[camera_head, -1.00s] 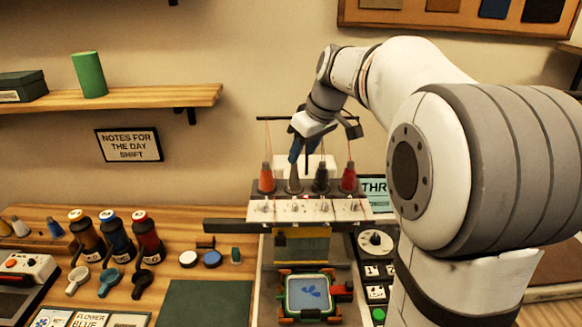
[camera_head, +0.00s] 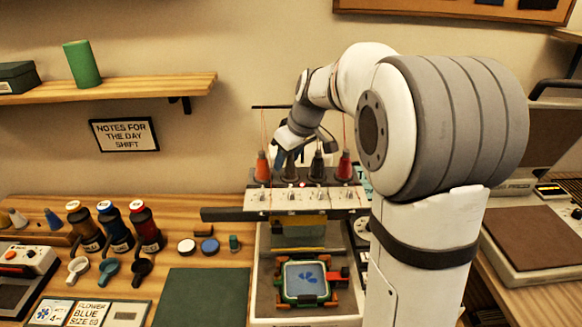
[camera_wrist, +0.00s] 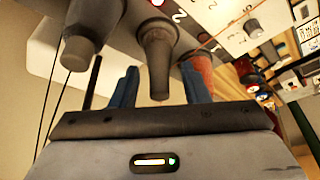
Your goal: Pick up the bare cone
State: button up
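The bare cone (camera_head: 291,171) is plain grey with no thread. It stands upright in the row on top of the embroidery machine (camera_head: 305,200), second from the left. In the wrist view the bare cone (camera_wrist: 158,62) points its narrow end toward my gripper. My gripper (camera_wrist: 158,82) is open, with one blue finger on each side of the cone's narrow end and visible gaps between. In the head view my gripper (camera_head: 284,156) is over the cone and partly hides its top.
An orange cone (camera_head: 262,168) stands left of the bare cone, close to my finger in the wrist view (camera_wrist: 201,76). A dark cone (camera_head: 317,168) and a red cone (camera_head: 344,165) stand to the right. Threads and a thin bar rise above the row.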

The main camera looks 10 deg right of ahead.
grip_shut()
jog(key=shift+r, duration=0.1)
